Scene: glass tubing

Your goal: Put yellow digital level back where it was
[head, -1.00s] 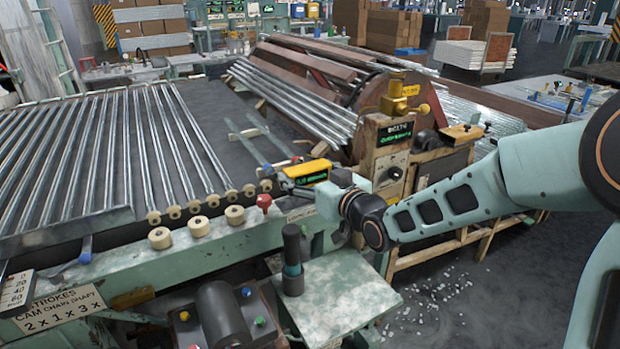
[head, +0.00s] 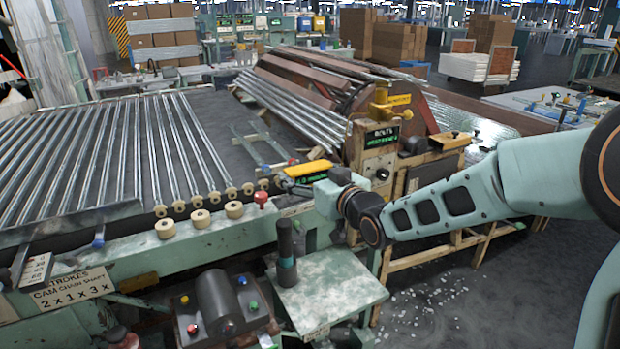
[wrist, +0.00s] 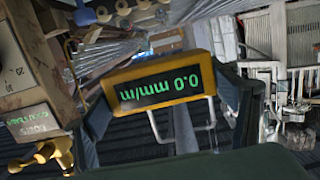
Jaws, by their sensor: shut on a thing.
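The yellow digital level (head: 308,170) is held at the end of my arm in the head view, above the right front corner of the roller table. In the wrist view the yellow digital level (wrist: 160,82) lies between my two fingers, its dark display reading "0.0 mm/m" upside down. My gripper (head: 318,179) is shut on it; in the wrist view my gripper (wrist: 165,100) has a finger at each end of the level. A thin pale bracket shows below the level. I cannot tell whether the level touches anything beneath it.
The roller table (head: 75,217) with glass tubes (head: 130,150) lies to the left. A wooden-framed machine (head: 378,150) with a green display stands close right of my gripper. A pale green side table (head: 330,293) with a dark upright cylinder (head: 287,255) is in front.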

